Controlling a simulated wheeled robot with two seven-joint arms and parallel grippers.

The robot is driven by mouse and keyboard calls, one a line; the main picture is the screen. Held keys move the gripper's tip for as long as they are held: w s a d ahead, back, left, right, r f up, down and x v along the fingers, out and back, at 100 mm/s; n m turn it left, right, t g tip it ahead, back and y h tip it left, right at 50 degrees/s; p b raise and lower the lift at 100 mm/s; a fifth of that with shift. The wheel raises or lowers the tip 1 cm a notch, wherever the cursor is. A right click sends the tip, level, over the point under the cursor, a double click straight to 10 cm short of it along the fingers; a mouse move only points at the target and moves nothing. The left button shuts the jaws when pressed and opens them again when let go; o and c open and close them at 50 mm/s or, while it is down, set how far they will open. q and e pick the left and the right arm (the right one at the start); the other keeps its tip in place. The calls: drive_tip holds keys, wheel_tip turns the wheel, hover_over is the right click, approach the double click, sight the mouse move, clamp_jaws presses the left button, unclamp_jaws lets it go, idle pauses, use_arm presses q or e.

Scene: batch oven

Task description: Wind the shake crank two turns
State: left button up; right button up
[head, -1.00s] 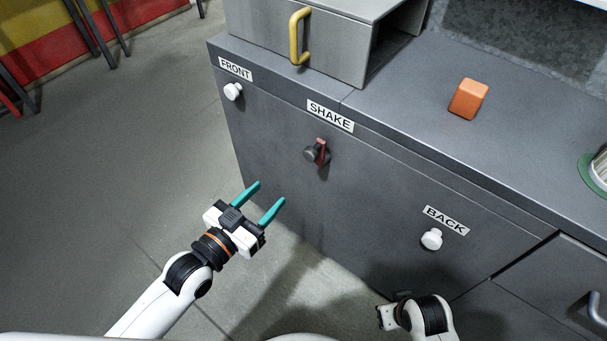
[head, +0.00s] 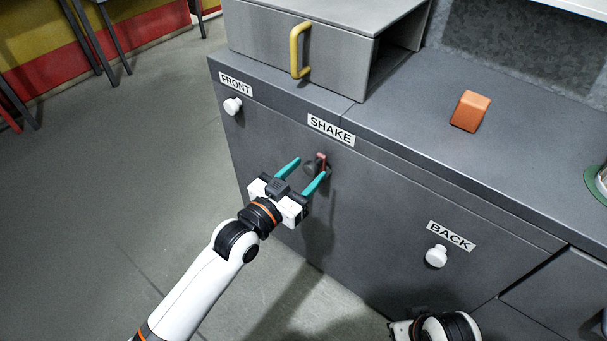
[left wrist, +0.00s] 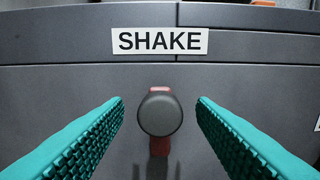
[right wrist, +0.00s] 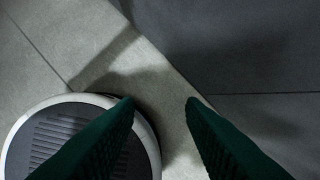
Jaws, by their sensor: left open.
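The shake crank is a dark round knob (left wrist: 160,115) on a red arm (head: 321,158), on the cabinet front below the SHAKE label (head: 331,130). In the left wrist view the knob sits centred between the fingers, with the red arm (left wrist: 159,145) behind it running up and down. My left gripper (head: 307,172) is open in front of the crank, a finger on either side with clear gaps. In the head view its fingers partly hide the knob. My right gripper (right wrist: 160,103) is open and empty, low near the floor; its fingers are out of the head view.
White knobs stand under the FRONT label (head: 233,105) and the BACK label (head: 436,256). A grey box with a yellow handle (head: 296,50) and an orange block (head: 470,111) are on the counter (head: 420,130).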

use_arm(q)
drive_tip(key=shift+c, duration=0.5)
clamp_jaws()
use_arm(e)
drive_tip(key=shift+r, duration=0.1)
